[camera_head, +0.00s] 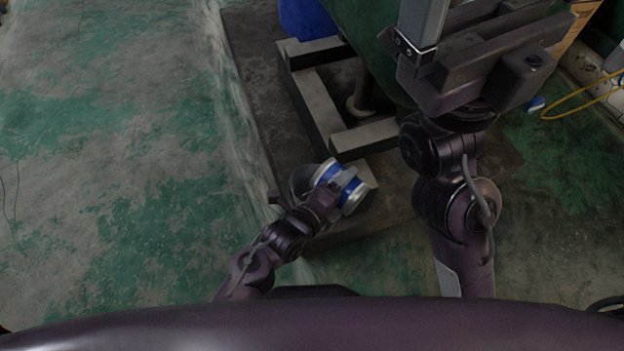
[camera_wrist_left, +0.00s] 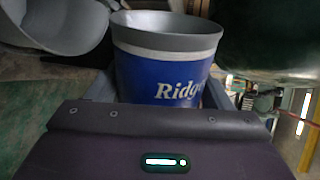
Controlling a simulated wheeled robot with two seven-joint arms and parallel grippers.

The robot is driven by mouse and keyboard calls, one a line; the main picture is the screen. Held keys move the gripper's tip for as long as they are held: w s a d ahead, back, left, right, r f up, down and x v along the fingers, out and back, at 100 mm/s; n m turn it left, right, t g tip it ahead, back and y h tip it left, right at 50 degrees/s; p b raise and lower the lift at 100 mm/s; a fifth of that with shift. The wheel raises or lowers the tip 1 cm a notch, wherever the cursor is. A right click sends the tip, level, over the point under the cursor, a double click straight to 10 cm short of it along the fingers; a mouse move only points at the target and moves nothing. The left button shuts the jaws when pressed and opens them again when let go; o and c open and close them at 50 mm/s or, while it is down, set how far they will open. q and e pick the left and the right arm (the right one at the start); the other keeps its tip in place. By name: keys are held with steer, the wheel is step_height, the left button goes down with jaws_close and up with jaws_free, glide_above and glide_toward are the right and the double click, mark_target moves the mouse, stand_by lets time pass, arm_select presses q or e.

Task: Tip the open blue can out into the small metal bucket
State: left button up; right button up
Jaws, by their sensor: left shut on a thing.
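The blue can (camera_head: 327,173) has white bands and a grey rim. My left gripper (camera_head: 342,188) is shut around it, and the can leans with its upper end toward the upper left. The left wrist view shows the can (camera_wrist_left: 165,72) close up between the fingers, with the lettering "Ridg" and its inside mostly hidden. The small grey metal bucket (camera_head: 301,180) is just left of the can in the head view, partly covered by it. It also shows at the top left of the left wrist view (camera_wrist_left: 50,25). My right gripper (camera_head: 480,50) is at the upper right, its fingertips cut off.
A metal frame (camera_head: 318,105) stands on a dark slab (camera_head: 258,60) behind the can. A green tank (camera_head: 365,40) and a blue object (camera_head: 305,18) are at the top. A yellow hose (camera_head: 580,108) lies at the right.

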arm_select(q)
steer(key=shift+r+n+p, duration=0.25)
steer(key=shift+n+p, duration=0.05)
steer(key=shift+p, duration=0.2)
steer(key=shift+w+a+f, duration=0.1)
steer(key=shift+w+a+f+n+g+h+p, duration=0.25)
steer(key=shift+n+g+h+p, duration=0.2)
steer(key=shift+n, duration=0.25)
stand_by(0.4)
